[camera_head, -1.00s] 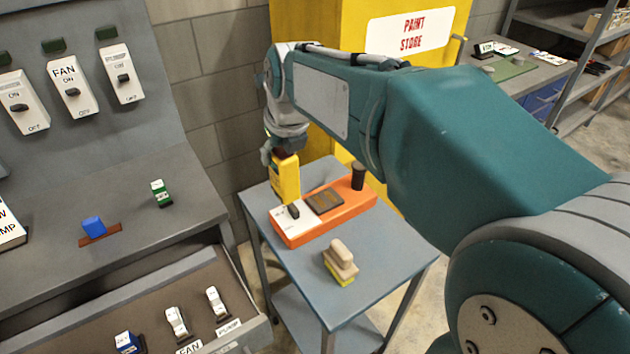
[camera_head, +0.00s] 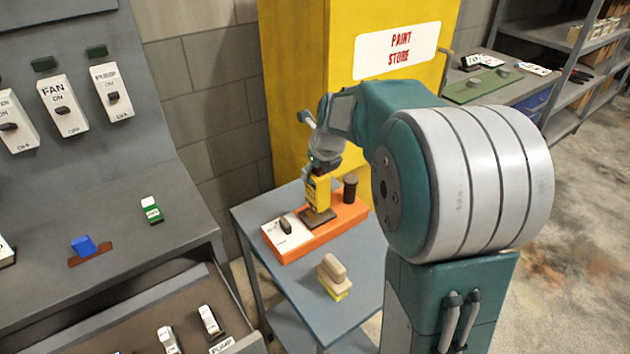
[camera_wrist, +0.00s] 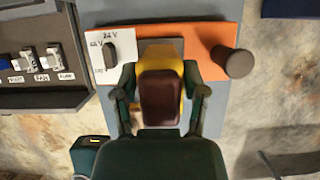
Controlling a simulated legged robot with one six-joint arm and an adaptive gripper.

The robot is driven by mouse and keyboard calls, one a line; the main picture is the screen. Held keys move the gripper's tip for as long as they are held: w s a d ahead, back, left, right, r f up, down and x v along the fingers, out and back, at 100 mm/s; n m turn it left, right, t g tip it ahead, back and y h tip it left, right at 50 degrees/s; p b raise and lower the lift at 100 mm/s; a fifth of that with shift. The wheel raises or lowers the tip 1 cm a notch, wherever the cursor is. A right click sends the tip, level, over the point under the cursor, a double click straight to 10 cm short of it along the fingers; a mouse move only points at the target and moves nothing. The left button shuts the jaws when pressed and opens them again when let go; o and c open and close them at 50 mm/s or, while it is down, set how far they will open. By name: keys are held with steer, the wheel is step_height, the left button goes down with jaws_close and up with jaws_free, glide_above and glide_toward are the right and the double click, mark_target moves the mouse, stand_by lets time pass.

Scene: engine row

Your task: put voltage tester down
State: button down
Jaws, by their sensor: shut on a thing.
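The voltage tester (camera_head: 318,191) is a yellow upright block with a dark top, which shows in the wrist view (camera_wrist: 161,92). My gripper (camera_head: 318,168) is shut on it, with one finger on each side in the wrist view (camera_wrist: 161,100). The tester stands upright over the dark square pad (camera_head: 314,220) in the middle of an orange unit (camera_head: 300,241). Its lower end looks at or very close to the pad; I cannot tell whether it touches. The unit has a white panel with a black switch (camera_head: 286,227) and a dark post (camera_head: 350,188).
The orange unit lies on a small grey-blue table (camera_head: 258,214). A wooden-handled brush or block (camera_head: 333,277) lies in front of it. A grey console with FAN switches (camera_head: 61,107) and an open drawer (camera_head: 120,318) is at left. A yellow paint store cabinet (camera_head: 290,90) stands behind.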

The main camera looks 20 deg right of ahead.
step_height(320, 180, down, 3)
steer(key=shift+f, duration=0.1)
steer(key=shift+c, duration=0.6)
jaws_free()
